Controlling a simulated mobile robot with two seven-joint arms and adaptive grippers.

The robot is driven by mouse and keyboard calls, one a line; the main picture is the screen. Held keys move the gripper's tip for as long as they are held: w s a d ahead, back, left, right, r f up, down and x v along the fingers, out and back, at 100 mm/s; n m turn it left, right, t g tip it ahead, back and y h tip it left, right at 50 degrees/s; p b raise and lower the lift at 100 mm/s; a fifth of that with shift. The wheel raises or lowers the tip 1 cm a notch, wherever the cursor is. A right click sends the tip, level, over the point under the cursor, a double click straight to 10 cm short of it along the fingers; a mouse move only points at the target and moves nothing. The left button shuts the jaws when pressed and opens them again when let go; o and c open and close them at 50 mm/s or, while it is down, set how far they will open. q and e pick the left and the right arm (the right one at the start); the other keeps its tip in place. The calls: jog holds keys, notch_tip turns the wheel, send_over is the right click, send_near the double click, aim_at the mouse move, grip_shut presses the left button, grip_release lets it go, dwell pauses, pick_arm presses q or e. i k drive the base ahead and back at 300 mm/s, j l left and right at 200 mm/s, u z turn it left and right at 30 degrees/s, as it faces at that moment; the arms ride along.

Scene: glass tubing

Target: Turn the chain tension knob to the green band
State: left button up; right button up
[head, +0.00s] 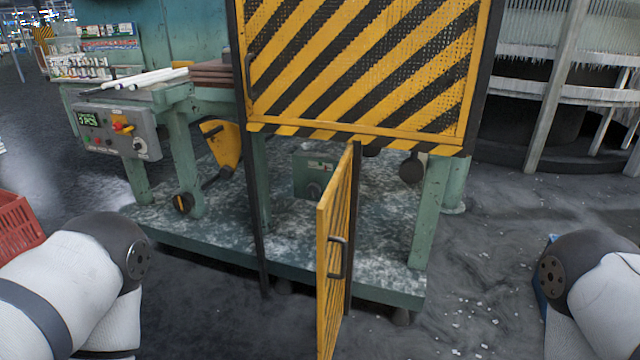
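A green box (307,174) stands on the machine's base, under the striped guard. A round dark knob (314,190) is low on its front; I take it for the chain tension knob, but its label is too small to read. I cannot make out a green band or where the knob points. A narrow yellow gate (323,270) with a dark handle (338,258) stands swung out towards me, just right of the box. Both of my arms show only as white and dark links at the lower left and lower right. Neither gripper is in view.
A large yellow-and-black guard panel (360,65) hangs above the box. A control panel (115,130) with buttons and a knob is at the left, below white tubes (145,79). A red crate (18,225) is at the left edge. Floor at the right holds scattered pale fragments.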

aim_at(313, 189)
jog(key=i+j, duration=0.35)
jog(key=j, duration=0.15)
jog(key=i+j, duration=0.75)
jog(key=j, duration=0.2)
jog(key=i+j, duration=0.35)
jog(key=j, duration=0.15)
jog(key=i+j, duration=0.35)
jog(key=j+z, duration=0.05)
jog(key=j, duration=0.05)
